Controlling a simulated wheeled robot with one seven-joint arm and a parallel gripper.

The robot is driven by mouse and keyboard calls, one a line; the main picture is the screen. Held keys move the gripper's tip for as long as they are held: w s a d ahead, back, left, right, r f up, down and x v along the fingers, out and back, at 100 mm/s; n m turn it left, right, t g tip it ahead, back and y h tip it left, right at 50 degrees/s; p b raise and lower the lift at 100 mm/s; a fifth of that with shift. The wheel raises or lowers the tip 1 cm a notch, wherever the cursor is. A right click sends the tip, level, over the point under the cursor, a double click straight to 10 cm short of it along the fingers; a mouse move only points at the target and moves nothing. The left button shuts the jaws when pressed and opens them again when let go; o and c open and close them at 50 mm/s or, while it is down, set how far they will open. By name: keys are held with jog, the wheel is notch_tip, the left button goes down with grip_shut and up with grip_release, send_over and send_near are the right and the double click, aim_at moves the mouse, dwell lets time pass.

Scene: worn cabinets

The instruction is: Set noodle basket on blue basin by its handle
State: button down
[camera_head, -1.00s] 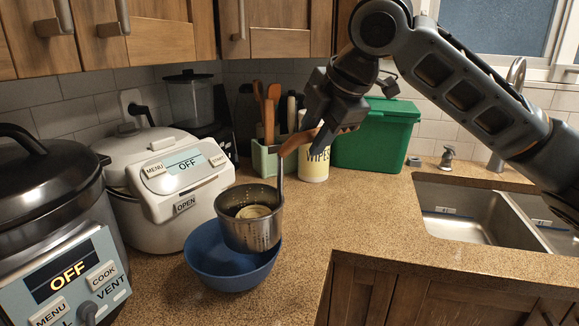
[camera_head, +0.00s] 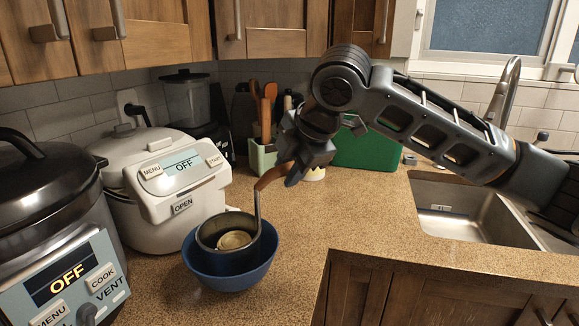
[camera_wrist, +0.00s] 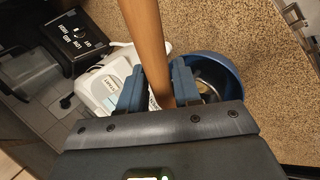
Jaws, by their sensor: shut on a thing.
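The noodle basket (camera_head: 210,234) is a metal strainer cup with a pale noodle lump inside and an upright stem leading to a brown wooden handle (camera_head: 273,178). It sits down inside the blue basin (camera_head: 258,275), its rim above the basin's rim; whether it touches the bottom is hidden. My gripper (camera_head: 292,172) is shut on the handle, up and to the right of the basin. In the wrist view the handle (camera_wrist: 147,45) runs between my two fingers, and the blue basin (camera_wrist: 232,75) with part of the basket shows behind them.
A white rice cooker (camera_head: 160,215) stands left of the basin, and a dark pressure cooker (camera_head: 50,190) is at far left. Behind are a utensil holder (camera_head: 262,160) and a green bin (camera_head: 370,150). The sink (camera_head: 455,210) is at right. Counter between basin and sink is clear.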

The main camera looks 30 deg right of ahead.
jog(key=shift+f, duration=0.4)
jog(key=shift+f+b, duration=0.2)
jog(key=shift+b, duration=0.1)
jog(key=c, duration=0.8)
grip_release()
jog(key=shift+r, duration=0.25)
jog(key=v, duration=1.2)
jog(key=shift+r, duration=0.4)
